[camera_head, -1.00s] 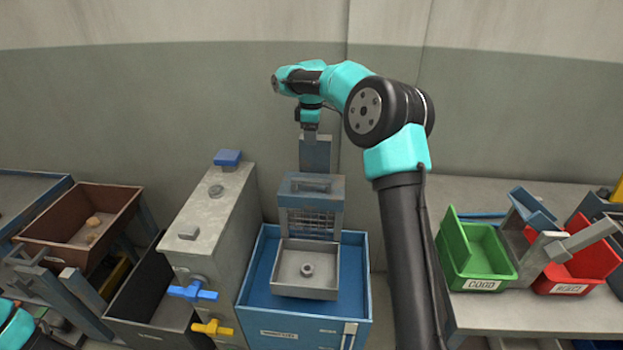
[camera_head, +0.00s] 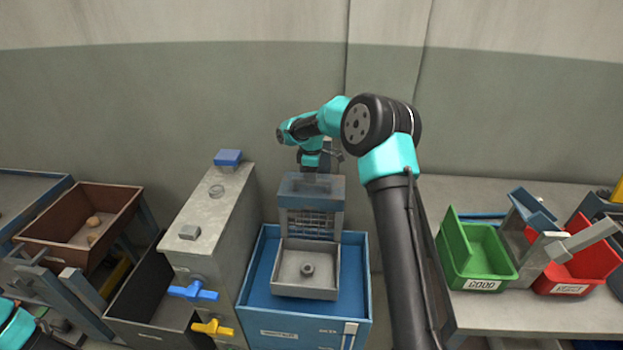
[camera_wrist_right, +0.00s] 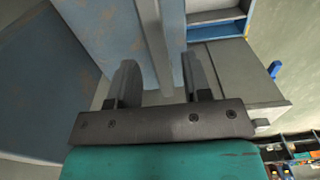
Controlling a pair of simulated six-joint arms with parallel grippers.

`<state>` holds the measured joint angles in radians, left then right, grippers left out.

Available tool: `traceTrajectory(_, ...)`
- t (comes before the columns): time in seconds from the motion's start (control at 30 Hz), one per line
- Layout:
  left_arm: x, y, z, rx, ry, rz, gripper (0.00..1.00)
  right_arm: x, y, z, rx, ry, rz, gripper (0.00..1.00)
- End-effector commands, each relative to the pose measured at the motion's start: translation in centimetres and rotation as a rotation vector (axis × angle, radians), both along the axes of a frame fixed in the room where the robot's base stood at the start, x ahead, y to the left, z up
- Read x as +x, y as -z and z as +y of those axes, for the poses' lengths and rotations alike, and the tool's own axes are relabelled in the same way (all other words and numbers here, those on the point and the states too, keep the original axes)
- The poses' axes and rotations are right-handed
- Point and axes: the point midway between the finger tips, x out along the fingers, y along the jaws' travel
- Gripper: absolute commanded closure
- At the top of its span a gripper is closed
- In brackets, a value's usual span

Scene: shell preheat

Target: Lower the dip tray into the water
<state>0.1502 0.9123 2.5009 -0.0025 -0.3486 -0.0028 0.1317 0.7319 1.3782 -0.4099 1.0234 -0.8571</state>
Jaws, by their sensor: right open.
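The dip tray (camera_head: 282,272) is a shallow grey open tray with a small round grey piece in its middle. It sits over the blue tank (camera_head: 355,262), in front of an upright blue-grey frame (camera_head: 336,197) with a wire mesh. My right gripper shows in the right wrist view (camera_wrist_right: 160,82), its two fingers open and apart. A pale grey bar (camera_wrist_right: 155,45) beside a worn blue panel (camera_wrist_right: 105,35) runs down towards the gap between them. In the head view, my right gripper is behind the upright frame's top, its fingertips hidden. My left gripper is not in view.
A tall grey housing (camera_head: 215,215) with a blue valve handle (camera_head: 193,291) and a yellow one (camera_head: 212,328) stands left of the tank. A brown bin (camera_head: 120,205) is further left. Green (camera_head: 470,248) and red (camera_head: 585,262) bins stand on the right bench.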

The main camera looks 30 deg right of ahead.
Motion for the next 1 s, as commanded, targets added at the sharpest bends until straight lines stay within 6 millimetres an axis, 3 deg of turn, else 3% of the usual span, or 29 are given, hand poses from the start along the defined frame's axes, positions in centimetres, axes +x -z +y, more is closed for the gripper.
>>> traceTrajectory(0.2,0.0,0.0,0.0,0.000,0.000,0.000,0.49,0.0,1.8,0.0,0.000,0.001,0.000,0.55)
traceTrajectory(0.5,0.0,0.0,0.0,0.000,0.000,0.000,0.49,0.0,1.9,0.0,0.001,0.001,-0.001,0.55)
traceTrajectory(1.0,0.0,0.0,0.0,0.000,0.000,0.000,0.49,0.0,1.9,0.0,0.001,0.001,-0.001,1.00)
